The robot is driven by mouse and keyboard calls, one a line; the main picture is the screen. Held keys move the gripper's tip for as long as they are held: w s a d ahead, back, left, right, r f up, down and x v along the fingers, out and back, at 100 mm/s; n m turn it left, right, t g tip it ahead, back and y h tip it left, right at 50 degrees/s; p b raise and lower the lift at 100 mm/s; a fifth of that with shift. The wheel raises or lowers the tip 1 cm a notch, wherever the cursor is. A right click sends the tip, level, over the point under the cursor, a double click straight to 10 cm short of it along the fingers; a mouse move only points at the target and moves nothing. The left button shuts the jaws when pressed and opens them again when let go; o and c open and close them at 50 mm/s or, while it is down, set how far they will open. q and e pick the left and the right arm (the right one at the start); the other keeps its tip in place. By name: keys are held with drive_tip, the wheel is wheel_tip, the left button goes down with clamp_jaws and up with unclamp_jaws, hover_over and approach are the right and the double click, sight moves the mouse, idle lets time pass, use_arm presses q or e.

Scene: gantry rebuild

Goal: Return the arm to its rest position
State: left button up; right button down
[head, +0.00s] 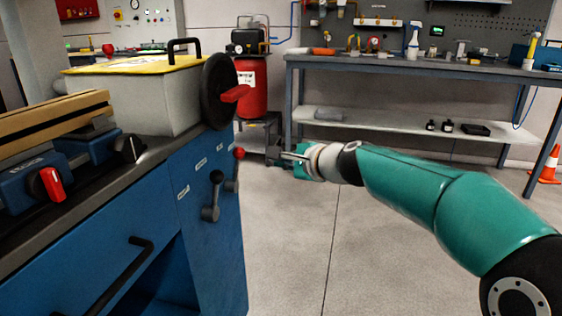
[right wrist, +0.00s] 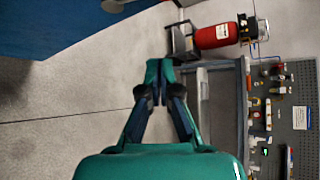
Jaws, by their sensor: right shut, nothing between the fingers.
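My right arm, green with black joints, reaches in from the right in the head view. Its gripper (head: 292,159) hangs in free air over the floor, beside the blue cabinet (head: 205,185) and apart from it. In the right wrist view the fingers of my right gripper (right wrist: 159,72) meet at the tips, with nothing held between them. My left arm and gripper are not in view.
The blue cabinet carries a black handwheel (head: 220,90) with a red handle and two levers. Behind stand a red tank (head: 252,88) and a workbench (head: 420,68). An orange cone (head: 549,166) stands at right. The floor (head: 385,255) is clear.

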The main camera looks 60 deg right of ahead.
idle(0.3)
drive_tip(key=w+a+f+n+g+y, duration=0.25)
drive_tip(key=a+f, duration=0.25)
drive_tip(key=f, duration=0.6)
drive_tip(key=w+a+f+n+g+y, duration=0.15)
drive_tip(key=a+f+n, duration=0.25)
drive_tip(key=f, duration=0.6)
drive_tip(key=w+a+f+n+g+y, duration=0.1)
drive_tip(key=w+a+f+n+g, duration=0.3)
drive_tip(key=f, duration=0.7)
drive_tip(key=s+a+f+n+y, duration=0.1)
drive_tip(key=s+a+f+n, duration=0.2)
drive_tip(key=a+f, duration=0.4)
drive_tip(key=s+a+f+n+y, duration=0.1)
drive_tip(key=s+a+f+n, duration=0.2)
drive_tip(key=a+f, duration=0.35)
drive_tip(key=s+a+f+n+g+y, duration=0.1)
drive_tip(key=s+a+f+n+g, duration=0.1)
drive_tip(key=s+a+f+n, duration=0.35)
drive_tip(key=s+a+f+n+g+y, duration=0.1)
drive_tip(key=s+a+f+n+g, duration=0.15)
drive_tip(key=s+a, duration=0.55)
wheel_tip(320, 180, up, 38)
drive_tip(key=a+p, duration=0.1)
drive_tip(key=p, duration=3.7)
drive_tip(key=shift+w+a+f+p, duration=0.15)
drive_tip(key=shift+w+a+p, duration=0.1)
drive_tip(key=shift+w+p, duration=0.1)
